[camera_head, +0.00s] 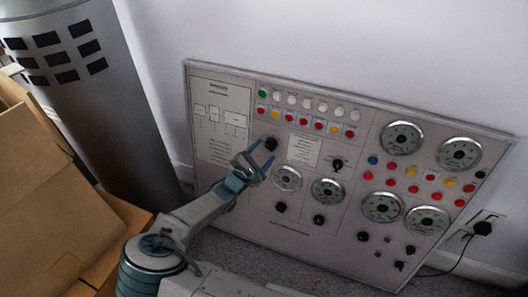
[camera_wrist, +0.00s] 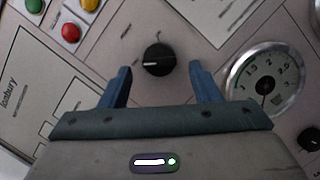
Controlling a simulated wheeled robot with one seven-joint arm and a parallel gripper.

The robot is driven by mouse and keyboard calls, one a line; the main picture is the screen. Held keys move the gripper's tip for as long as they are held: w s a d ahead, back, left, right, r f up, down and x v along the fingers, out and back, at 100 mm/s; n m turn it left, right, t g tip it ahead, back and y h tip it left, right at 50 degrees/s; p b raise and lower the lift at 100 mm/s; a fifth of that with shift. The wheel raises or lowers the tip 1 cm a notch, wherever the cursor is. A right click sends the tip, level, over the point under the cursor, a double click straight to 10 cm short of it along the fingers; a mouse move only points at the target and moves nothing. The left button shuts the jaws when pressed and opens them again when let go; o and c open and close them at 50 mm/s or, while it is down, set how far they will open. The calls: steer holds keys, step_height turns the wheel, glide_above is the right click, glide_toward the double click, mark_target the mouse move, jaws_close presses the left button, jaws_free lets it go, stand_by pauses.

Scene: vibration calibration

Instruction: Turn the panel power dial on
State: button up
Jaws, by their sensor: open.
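The control panel (camera_head: 228,170) leans upright against the wall. A black dial (camera_head: 271,144) sits at its upper left part, below the rows of coloured buttons. In the wrist view the same black dial (camera_wrist: 159,59) has a pale pointer line lying roughly toward the left. My gripper (camera_head: 262,155) is in front of the panel, just below this dial. In the wrist view my open gripper (camera_wrist: 160,78) has one blue finger on each side of the dial, with gaps between. I cannot tell how deep the fingertips are relative to the dial.
A round gauge (camera_wrist: 265,80) is close to the right finger. Another black knob (camera_head: 337,165) sits further right on the panel. Cardboard boxes (camera_head: 35,190) and a grey cylinder (camera_head: 100,110) stand at the left. A plug (camera_head: 483,228) with a cable is at the right.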

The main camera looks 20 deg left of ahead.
steer(key=shift+x, duration=0.9)
steer(key=c, duration=1)
steer(key=shift+a, duration=0.15)
